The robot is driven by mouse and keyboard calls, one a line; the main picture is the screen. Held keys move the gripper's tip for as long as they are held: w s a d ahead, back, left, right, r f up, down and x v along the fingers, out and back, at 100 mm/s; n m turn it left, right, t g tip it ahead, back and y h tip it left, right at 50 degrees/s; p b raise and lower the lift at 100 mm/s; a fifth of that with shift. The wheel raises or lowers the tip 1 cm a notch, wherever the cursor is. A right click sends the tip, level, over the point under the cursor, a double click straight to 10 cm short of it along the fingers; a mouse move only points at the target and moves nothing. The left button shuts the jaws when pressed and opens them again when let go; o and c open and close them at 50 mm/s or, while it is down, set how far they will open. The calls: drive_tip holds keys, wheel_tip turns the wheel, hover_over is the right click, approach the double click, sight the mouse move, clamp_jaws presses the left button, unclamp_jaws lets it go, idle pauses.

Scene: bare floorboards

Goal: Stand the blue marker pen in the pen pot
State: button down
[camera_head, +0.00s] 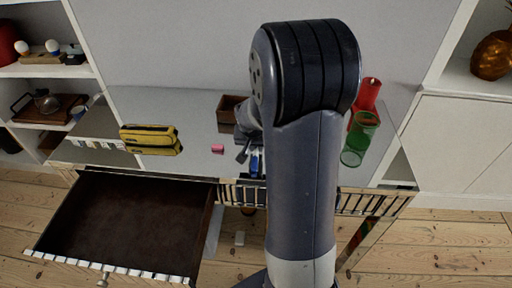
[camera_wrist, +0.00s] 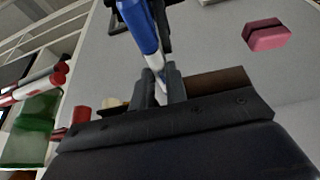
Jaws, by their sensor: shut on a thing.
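The blue marker pen (camera_wrist: 140,28) has a blue barrel and a white section towards my fingers. My gripper (camera_wrist: 162,88) is shut on its white end in the wrist view. In the head view, my gripper (camera_head: 250,151) is over the desk, partly hidden by my arm, and some blue of the pen (camera_head: 255,164) shows just below it. An open brown box (camera_head: 230,104) stands behind my gripper; a brown surface (camera_wrist: 222,80) also shows in the wrist view. A green see-through vessel (camera_head: 354,150) stands to the right. I cannot tell which is the pen pot.
A pink eraser (camera_head: 217,148) and a yellow pencil case (camera_head: 150,139) lie left of my gripper on the grey desk. A red object (camera_head: 370,92) stands behind the green vessel. A dark drawer (camera_head: 125,222) is pulled open at front left.

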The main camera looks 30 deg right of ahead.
drive_tip(key=shift+f, duration=0.25)
drive_tip(key=shift+f+b, duration=0.15)
drive_tip(key=shift+b, duration=0.15)
drive_tip(key=c, duration=1.4)
unclamp_jaws()
drive_tip(key=shift+r+p, duration=0.35)
drive_tip(key=shift+r, duration=0.2)
drive_tip(key=v, duration=1.1)
drive_tip(key=shift+s+r+p, duration=0.15)
drive_tip(key=shift+s+p, duration=0.05)
drive_tip(key=shift+p, duration=0.25)
drive_tip(key=shift+a, duration=0.1)
